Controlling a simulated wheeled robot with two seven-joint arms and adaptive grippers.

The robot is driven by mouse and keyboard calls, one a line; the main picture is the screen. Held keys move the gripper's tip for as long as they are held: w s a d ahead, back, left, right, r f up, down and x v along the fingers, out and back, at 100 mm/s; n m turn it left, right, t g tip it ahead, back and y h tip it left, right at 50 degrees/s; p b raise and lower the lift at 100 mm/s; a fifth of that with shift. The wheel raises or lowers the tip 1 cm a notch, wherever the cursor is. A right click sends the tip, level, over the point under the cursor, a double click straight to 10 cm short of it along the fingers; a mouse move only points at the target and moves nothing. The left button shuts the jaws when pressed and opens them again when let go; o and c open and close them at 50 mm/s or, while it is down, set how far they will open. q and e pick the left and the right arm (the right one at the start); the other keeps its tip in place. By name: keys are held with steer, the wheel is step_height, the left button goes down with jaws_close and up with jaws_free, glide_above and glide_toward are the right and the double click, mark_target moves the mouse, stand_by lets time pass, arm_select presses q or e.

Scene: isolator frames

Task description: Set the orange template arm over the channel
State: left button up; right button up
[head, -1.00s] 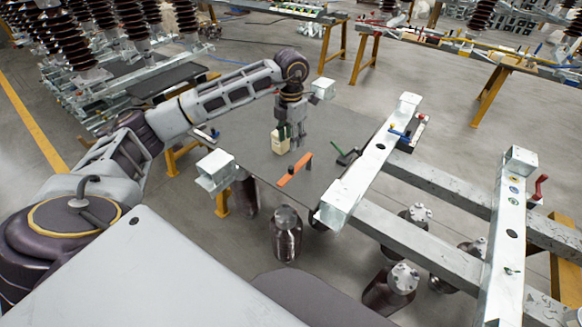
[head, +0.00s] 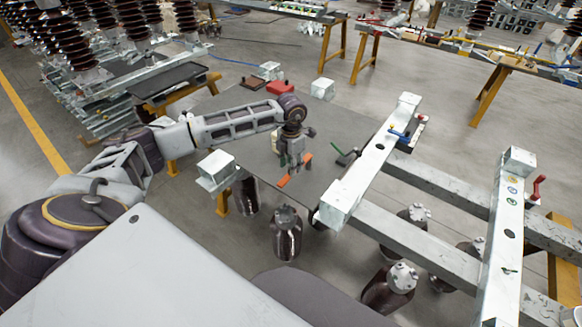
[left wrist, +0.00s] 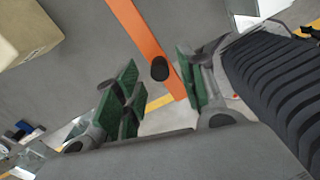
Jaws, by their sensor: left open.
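The orange template arm (head: 283,181) lies flat on the dark grey table, partly hidden by my left gripper (head: 292,167). In the left wrist view, the orange template arm (left wrist: 143,33) runs as a strip with a black knob (left wrist: 160,68) on it. My left gripper (left wrist: 160,88) is open, its green-padded fingers on either side of the strip near the knob. I cannot tell whether they touch it. A pale steel channel (head: 362,172) with holes lies to the right of the table top; it looks like the task's channel. My right gripper is not in view.
A beige block (left wrist: 22,35) stands beside the gripper. A green-and-black clamp-like tool (head: 346,157) lies between the orange arm and the channel. A red box (head: 280,87) and steel blocks (head: 322,88) stand at the table's far side. The grey table (head: 235,130) has bare room.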

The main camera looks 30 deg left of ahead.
arm_select(q)
steer(key=shift+f, duration=1)
jaws_close()
